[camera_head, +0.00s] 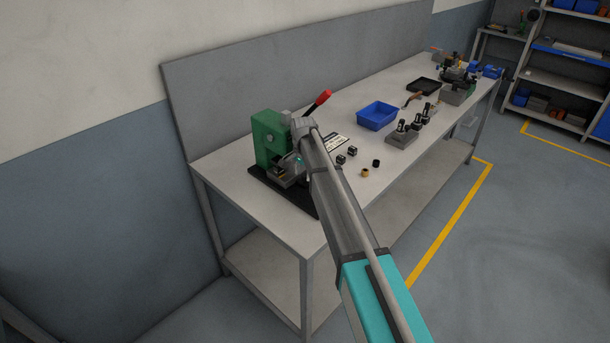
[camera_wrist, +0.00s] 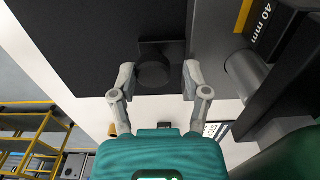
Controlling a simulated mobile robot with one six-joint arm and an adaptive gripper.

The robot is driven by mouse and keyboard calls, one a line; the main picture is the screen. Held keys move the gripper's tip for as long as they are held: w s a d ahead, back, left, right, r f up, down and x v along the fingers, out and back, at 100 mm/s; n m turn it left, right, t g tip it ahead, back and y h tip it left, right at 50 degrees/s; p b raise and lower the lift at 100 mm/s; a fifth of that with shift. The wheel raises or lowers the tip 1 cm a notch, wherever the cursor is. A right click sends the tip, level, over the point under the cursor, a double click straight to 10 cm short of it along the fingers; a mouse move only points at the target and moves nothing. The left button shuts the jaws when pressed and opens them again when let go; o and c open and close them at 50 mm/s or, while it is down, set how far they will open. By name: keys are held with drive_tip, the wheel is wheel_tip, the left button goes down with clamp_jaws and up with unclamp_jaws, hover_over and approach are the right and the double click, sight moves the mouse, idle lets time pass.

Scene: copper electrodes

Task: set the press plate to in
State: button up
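The green arbor press (camera_head: 268,140) with a red-tipped lever (camera_head: 318,102) stands on a black base (camera_head: 258,172) at the near end of the bench. In the wrist view, a dark round knob (camera_wrist: 153,72) on a small dark bracket sits between the two fingers of my gripper (camera_wrist: 158,78). The fingers are open, with a clear gap to the knob on the right and a smaller one on the left. I cannot tell which part is the press plate. In the head view my arm covers part of the press front and most of my gripper.
Small dark and brass cylinders (camera_head: 365,173), a blue bin (camera_head: 377,115) and grey fixtures (camera_head: 402,138) lie farther along the bench. The back panel (camera_head: 300,60) borders the bench.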

drive_tip(key=shift+o, duration=0.8)
drive_tip(key=shift+s+d, duration=0.1)
drive_tip(key=shift+s+d, duration=0.7)
drive_tip(key=shift+d, duration=0.1)
drive_tip(key=s+d, duration=0.2)
drive_tip(key=d, duration=0.1)
drive_tip(key=s+d, duration=0.2)
drive_tip(key=d, duration=0.1)
drive_tip(key=s+d+r+p, duration=0.1)
drive_tip(key=s+d, duration=0.2)
drive_tip(key=shift+d, duration=0.15)
wheel_tip(320, 180, up, 13)
drive_tip(key=p, duration=1.3)
drive_tip(key=s+d+f+n+b, duration=0.4)
drive_tip(key=s+d+f+b, duration=0.5)
drive_tip(key=s, duration=0.4)
drive_tip(key=shift+s+d+f+b, duration=0.15)
drive_tip(key=shift+d+f+b, duration=0.2)
drive_tip(key=shift+f+b, duration=0.5)
drive_tip(key=shift+r, duration=0.1)
